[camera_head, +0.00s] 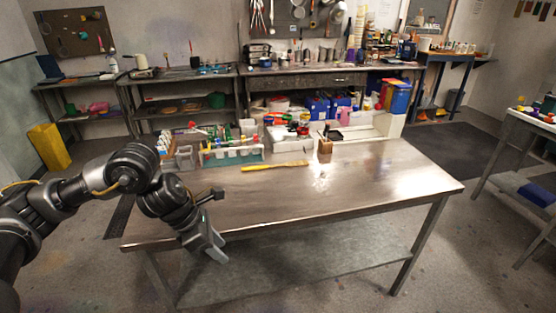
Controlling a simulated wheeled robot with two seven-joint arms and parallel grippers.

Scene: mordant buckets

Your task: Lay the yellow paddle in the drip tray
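The yellow paddle (275,166) lies flat on the metal table (350,185), left of the middle and toward the back. Its long axis runs roughly left to right. A low teal-and-white tray-like holder (232,159) with several tubes stands behind and left of it; I cannot tell whether this is the drip tray. My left gripper (214,247) points down at the table's front edge, in front and left of the paddle and well apart from it. I see nothing held in it, but its finger gap is unclear. My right gripper is out of view.
A small brown block-like holder (325,146) stands right of the paddle. A pale open bin or tray (378,127) sits at the back right, beside several jars. The table's front and right parts are clear. Shelves line the back wall.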

